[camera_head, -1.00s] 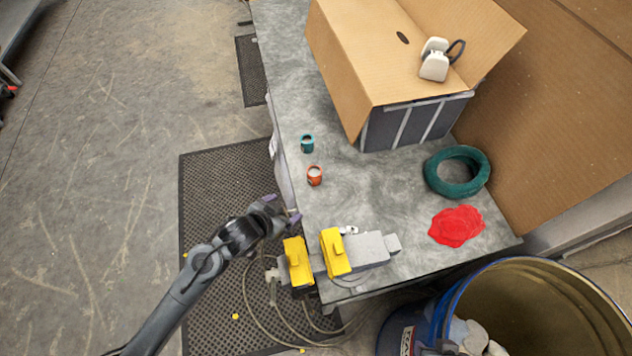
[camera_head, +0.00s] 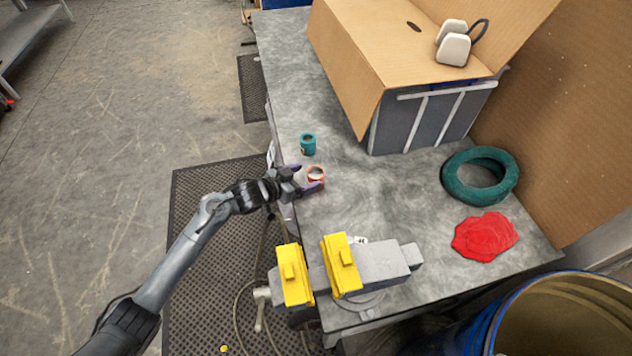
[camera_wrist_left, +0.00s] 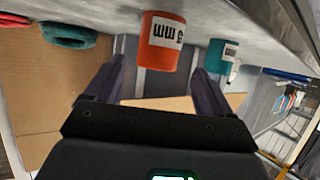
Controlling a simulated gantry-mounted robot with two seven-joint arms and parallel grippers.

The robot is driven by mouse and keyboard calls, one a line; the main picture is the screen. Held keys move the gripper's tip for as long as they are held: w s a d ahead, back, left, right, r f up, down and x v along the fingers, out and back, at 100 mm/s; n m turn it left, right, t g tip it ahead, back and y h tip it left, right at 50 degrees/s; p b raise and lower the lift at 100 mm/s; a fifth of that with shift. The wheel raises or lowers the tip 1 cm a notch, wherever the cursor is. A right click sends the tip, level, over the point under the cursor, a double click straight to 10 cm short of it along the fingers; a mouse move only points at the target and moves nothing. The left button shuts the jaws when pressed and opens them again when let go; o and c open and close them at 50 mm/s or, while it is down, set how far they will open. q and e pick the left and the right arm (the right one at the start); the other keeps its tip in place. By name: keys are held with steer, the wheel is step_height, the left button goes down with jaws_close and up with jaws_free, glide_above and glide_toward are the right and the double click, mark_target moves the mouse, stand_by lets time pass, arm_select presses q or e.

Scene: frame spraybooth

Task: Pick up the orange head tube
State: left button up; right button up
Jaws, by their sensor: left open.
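The orange head tube (camera_head: 317,173) is a short orange cylinder standing on the grey workbench near its left edge. In the left wrist view the orange head tube (camera_wrist_left: 162,42) carries a white label with black print and shows ahead of and between my fingers. My left gripper (camera_head: 312,180) is open at the tube, its fingers around or just short of it; I cannot tell exactly which. It also shows in the left wrist view (camera_wrist_left: 158,82) with nothing held. My right gripper is not in view.
A teal tube (camera_head: 308,144) stands close behind the orange one. A vise with yellow jaws (camera_head: 341,266) sits at the bench front. A cardboard box (camera_head: 385,45), a green ring (camera_head: 451,184), a red cloth (camera_head: 485,237) and a blue drum (camera_head: 477,325) lie to the right.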

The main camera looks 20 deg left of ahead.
mark_target(321, 171)
arm_select(q)
steer(key=shift+b+x, duration=0.65)
steer(key=shift+x, duration=2.65)
steer(key=shift+s+d, duration=0.1)
steer(key=shift+d, duration=0.05)
steer(key=shift+r, duration=0.1)
steer(key=c, duration=1.1)
steer(key=shift+c, duration=0.3)
